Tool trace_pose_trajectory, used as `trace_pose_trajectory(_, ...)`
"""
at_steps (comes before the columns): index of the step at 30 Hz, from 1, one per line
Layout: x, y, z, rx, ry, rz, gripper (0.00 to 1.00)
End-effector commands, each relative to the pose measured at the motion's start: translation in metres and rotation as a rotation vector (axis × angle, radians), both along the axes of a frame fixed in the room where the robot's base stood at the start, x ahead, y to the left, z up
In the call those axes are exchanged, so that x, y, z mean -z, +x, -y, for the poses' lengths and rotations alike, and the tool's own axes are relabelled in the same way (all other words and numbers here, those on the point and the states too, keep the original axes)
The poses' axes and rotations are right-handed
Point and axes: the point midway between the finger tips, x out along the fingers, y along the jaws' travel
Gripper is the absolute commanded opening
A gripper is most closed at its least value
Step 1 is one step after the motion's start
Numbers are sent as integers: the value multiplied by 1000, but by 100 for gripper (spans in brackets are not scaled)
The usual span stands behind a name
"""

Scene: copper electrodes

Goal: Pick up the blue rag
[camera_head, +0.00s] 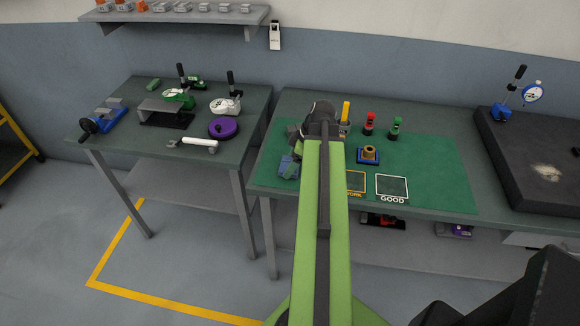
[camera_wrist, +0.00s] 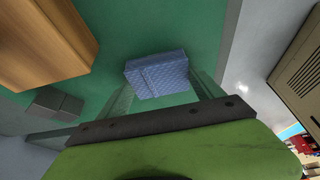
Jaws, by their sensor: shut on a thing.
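The blue rag (camera_wrist: 157,76) is a folded, textured light-blue bundle. In the wrist view it sits between the two fingers of my gripper (camera_wrist: 160,92), which is shut on it. In the head view the rag (camera_head: 289,167) shows at the left part of the green mat, just left of my green arm. My gripper (camera_head: 291,158) is there with it, partly hidden by the arm. I cannot tell from these views whether the rag touches the mat or is held above it.
A dark stone plate (camera_head: 540,160) lies right. The left table (camera_head: 150,100) holds gauges and a purple disc (camera_head: 223,128).

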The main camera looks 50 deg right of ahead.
Motion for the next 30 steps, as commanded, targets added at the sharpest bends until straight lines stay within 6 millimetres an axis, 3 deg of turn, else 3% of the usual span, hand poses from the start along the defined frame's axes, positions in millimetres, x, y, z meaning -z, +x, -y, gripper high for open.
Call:
trace_pose_trajectory(8,-9,0,0,0,0,0,38)
trace_pose_trajectory(16,-49,0,0,1,0,0,38)
trace_pose_trajectory(30,-105,-94,36,3,0,0,38)
